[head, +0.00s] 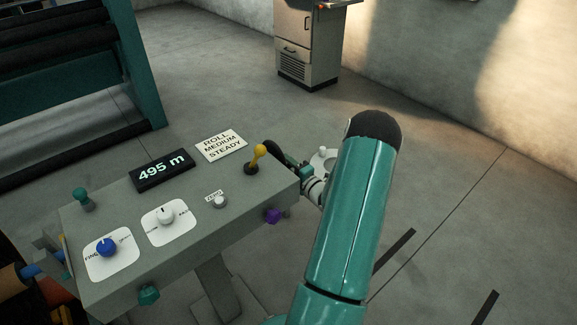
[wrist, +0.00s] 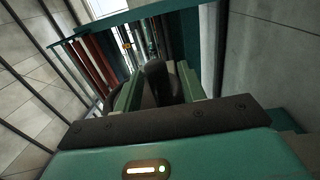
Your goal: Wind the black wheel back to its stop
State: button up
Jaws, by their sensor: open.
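The black wheel (head: 271,150) shows only as a dark curved edge behind the right end of the grey console in the head view. The console and my arm hide the rest of it. In the wrist view, my gripper (wrist: 158,78) has its two green fingers apart. A dark rounded part (wrist: 156,82), seemingly of the wheel, stands between them; I cannot tell whether either finger touches it. In the head view my teal arm covers most of the gripper.
The grey console (head: 128,214) carries a display (head: 161,170) reading 495 m, a card (head: 221,145) reading ROLL MEDIUM STEADY, a yellow lever (head: 258,156), a blue knob (head: 106,246) and a white knob (head: 166,214). A cabinet (head: 308,45) stands behind. Floor at right is mostly clear.

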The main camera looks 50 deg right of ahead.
grip_shut()
jog(key=shift+f, duration=0.1)
